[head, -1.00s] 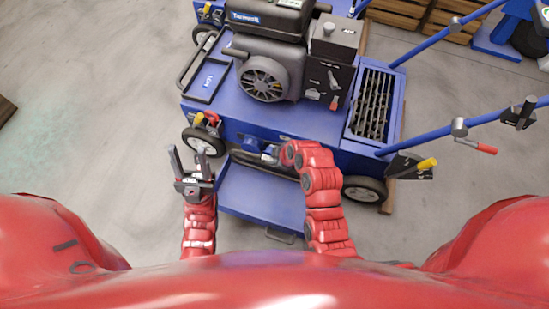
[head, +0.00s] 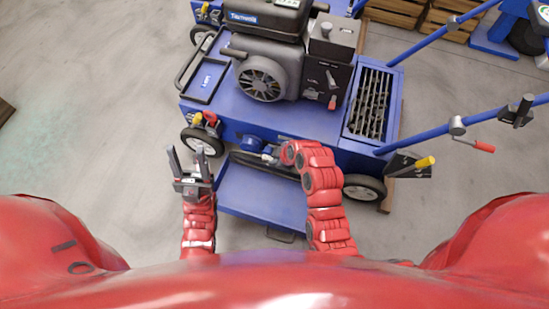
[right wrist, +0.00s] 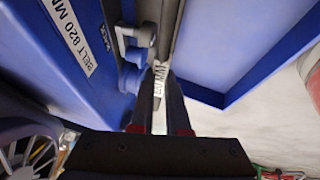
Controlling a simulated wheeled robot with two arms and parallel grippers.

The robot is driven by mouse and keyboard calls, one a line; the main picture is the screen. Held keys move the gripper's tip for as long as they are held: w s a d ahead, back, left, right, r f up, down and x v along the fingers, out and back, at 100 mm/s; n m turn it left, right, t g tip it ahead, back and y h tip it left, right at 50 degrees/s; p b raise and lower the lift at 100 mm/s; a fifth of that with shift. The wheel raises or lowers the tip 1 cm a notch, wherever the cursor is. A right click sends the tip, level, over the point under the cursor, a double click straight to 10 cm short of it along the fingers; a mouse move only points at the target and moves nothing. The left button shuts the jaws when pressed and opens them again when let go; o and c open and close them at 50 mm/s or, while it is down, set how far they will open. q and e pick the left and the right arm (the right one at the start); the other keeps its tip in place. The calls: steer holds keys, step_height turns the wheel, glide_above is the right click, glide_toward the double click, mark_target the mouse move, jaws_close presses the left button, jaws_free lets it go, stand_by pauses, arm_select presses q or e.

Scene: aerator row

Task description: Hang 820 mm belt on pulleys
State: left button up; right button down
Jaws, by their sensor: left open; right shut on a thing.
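My right gripper (right wrist: 159,84) is shut on a dark belt (right wrist: 170,28) in the right wrist view. A white tag with partly readable print shows between the fingers. Blue round parts (right wrist: 131,76), which look like pulleys, sit just left of the fingertips; whether the belt touches them I cannot tell. In the head view the belt (head: 285,172) runs as a dark band along the machine's (head: 310,128) near side, partly behind my right arm. The right fingers are mostly hidden there. My left gripper (head: 188,152) is open and empty, left of the blue tray.
A blue tray (head: 255,202) sticks out low from the machine's near side. The blue side panel bears a "BELT 820 MM" label (right wrist: 74,35). A front wheel (head: 202,141) and a rear wheel (head: 364,188) flank the work area. The floor at left is clear.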

steer(key=shift+w+d+b, duration=0.2)
steer(key=shift+w+b, duration=0.1)
steer(key=shift+w, duration=0.45)
steer(key=shift+w+d, duration=0.1)
steer(key=shift+w, duration=0.25)
steer(key=shift+w+d+b, duration=0.2)
steer(key=shift+w+b, duration=0.1)
steer(key=shift+w, duration=0.3)
steer(key=shift+w+d+b, duration=0.2)
steer(key=shift+w+b, duration=0.05)
steer(key=shift+w, duration=0.3)
steer(key=shift+w+d, duration=0.1)
steer(key=shift+w, duration=0.25)
steer(key=shift+w+d, duration=0.1)
steer(key=shift+w, duration=0.15)
steer(key=shift+f+b, duration=0.45)
steer(key=c, duration=0.8)
jaws_free()
